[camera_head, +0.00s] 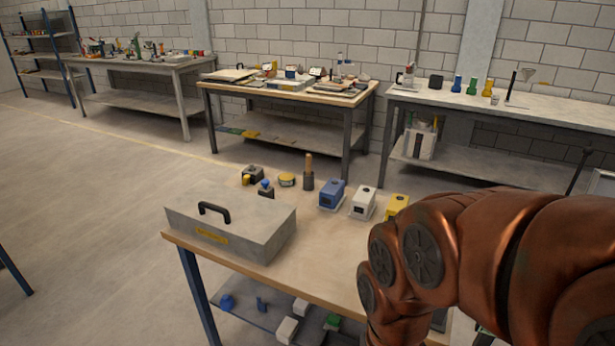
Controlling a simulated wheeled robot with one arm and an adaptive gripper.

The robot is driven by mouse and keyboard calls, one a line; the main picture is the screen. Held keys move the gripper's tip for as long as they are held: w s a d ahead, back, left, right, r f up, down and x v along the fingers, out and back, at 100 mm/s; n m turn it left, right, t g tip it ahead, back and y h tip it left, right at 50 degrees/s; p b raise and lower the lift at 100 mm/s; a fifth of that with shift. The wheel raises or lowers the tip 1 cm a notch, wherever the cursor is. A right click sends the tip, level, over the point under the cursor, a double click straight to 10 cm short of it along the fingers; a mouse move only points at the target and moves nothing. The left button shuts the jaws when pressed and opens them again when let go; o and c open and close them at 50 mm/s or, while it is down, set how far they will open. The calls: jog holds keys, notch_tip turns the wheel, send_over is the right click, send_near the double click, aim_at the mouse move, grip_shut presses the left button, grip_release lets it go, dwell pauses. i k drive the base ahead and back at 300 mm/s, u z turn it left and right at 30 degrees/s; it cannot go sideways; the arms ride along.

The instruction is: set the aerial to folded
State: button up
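I cannot identify the aerial with certainty. A thin dark rod (578,171) with a small wider tip stands tilted at the right edge, its lower end hidden behind my copper arm. It may be the aerial, but what it is fixed to does not show clearly. My arm fills the lower right, and my gripper is not in view.
The near workbench (330,275) holds a grey lidded box (240,240), a wooden-handled tool (308,172), and blue (332,194), white (363,203) and yellow (396,205) housings. My arm covers its right part. Cluttered benches line the wall; open floor lies left.

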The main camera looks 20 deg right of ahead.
aim_at(587, 151)
jog(key=z, duration=1.95)
jog(key=k, duration=0.55)
jog(key=u, duration=0.6)
jog(key=i, duration=0.95)
jog(key=u, duration=0.55)
